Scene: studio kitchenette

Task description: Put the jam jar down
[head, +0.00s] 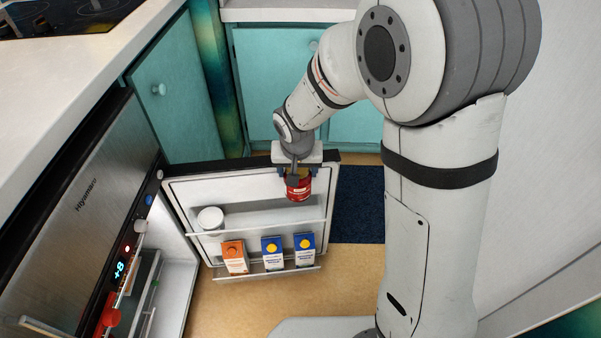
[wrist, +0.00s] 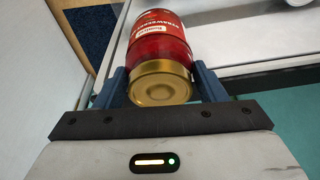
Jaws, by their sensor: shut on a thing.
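The jam jar is red with a gold lid and a strawberry label. It shows in the head view (head: 298,188) and large in the wrist view (wrist: 160,45). My gripper (head: 297,176) is shut on it, with the blue fingers on both sides of the jar near its lid in the wrist view (wrist: 160,88). The jar is in front of the upper part of the open fridge door (head: 185,200), at its right end. Whether the jar's base touches the door shelf (head: 265,229) is hard to tell.
A white round container (head: 211,219) stands at the left of the upper door shelf. An orange carton (head: 235,258) and two blue-and-white cartons (head: 272,254) (head: 304,250) stand on the lower shelf. The counter (head: 90,100) is at left; a dark blue mat (head: 360,205) lies behind the door.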

